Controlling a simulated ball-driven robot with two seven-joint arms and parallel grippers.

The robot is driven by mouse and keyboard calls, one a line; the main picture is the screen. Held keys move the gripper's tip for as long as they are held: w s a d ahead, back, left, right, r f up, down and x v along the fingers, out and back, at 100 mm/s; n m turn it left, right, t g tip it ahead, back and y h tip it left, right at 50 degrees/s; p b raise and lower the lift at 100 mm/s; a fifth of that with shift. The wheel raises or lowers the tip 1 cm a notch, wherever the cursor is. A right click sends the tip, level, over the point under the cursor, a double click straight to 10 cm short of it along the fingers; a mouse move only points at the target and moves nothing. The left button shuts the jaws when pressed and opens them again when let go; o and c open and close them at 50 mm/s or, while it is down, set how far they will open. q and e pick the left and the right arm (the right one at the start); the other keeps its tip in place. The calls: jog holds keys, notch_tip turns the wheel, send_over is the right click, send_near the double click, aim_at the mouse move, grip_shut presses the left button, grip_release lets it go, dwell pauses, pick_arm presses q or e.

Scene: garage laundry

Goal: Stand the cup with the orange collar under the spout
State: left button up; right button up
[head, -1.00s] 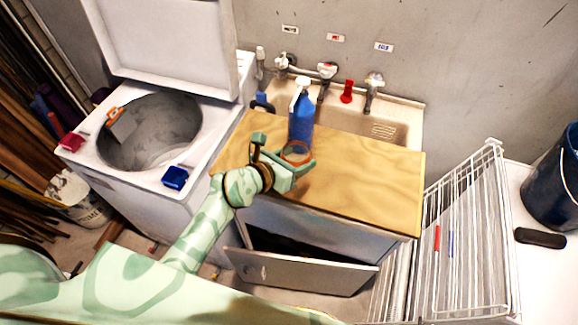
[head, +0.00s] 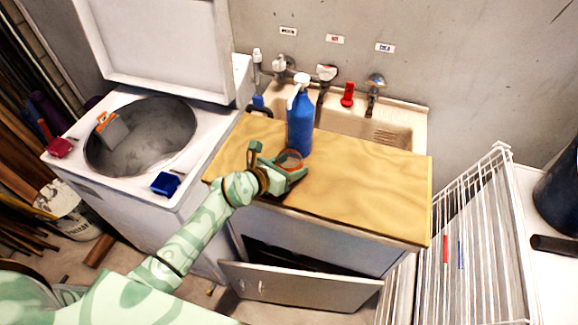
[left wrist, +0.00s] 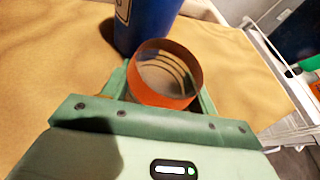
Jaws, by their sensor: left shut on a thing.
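The cup with the orange collar (head: 290,158) is at the wooden board, in front of the blue spray bottle. In the left wrist view, the cup (left wrist: 166,74) shows its orange rim and a clear, ringed inside. My left gripper (head: 283,166) is shut on it, one finger on each side. I cannot tell whether the cup's base touches the board. Several taps stand at the sink behind the board; the middle one (head: 325,76) has its spout over the sink side. My right gripper is not in view.
The wooden board (head: 370,190) is clear to the right. A red object (head: 347,95) stands by the sink basin (head: 395,132). A washer (head: 80,165) is at left, a white rack (head: 470,240) at right.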

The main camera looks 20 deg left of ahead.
pick_arm(q)
jog(key=shift+f, duration=0.25)
jog(key=o, duration=0.9)
jog(key=shift+o, duration=0.2)
jog(key=shift+r, duration=0.25)
jog(key=p+v, duration=0.3)
jog(key=v, duration=0.8)
jog(key=shift+s+a+r, duration=0.2)
jog(key=shift+s, duration=0.25)
